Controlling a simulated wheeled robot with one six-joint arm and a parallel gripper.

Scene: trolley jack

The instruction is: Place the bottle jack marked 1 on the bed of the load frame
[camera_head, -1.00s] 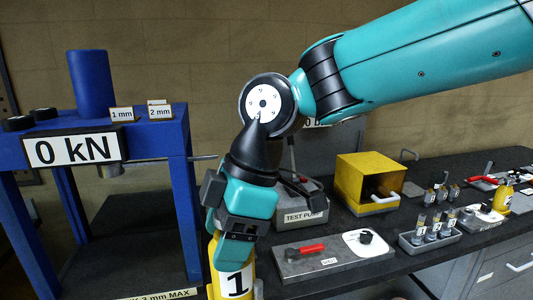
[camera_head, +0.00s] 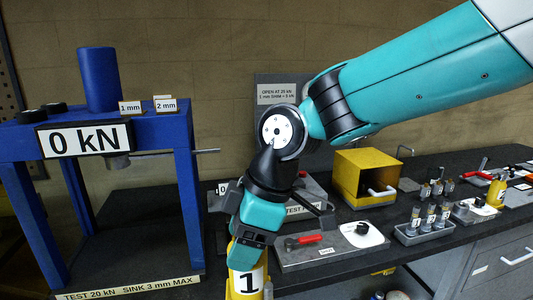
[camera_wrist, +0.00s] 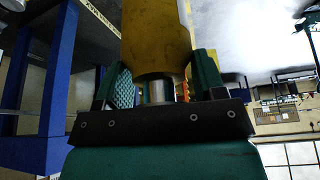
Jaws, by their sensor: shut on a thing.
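The yellow bottle jack marked 1 (camera_head: 245,280) hangs upright under my gripper (camera_head: 247,243), at the bottom of the head view. My gripper is shut on it. In the wrist view the yellow jack (camera_wrist: 157,40) and its metal ram sit between the two green fingers (camera_wrist: 165,90). The jack's base is cut off by the lower edge of the head view. The blue load frame (camera_head: 186,200) stands to the left, with a 0 kN sign on its top beam. Its dark bed (camera_head: 120,255) is bare, and the jack is to the right of it and outside the frame.
The frame's right post stands between the jack and the open bed. A grey plate with a red-handled tool (camera_head: 335,248), a yellow box (camera_head: 366,175) and a tray of small cylinders (camera_head: 424,235) lie on the bench to the right.

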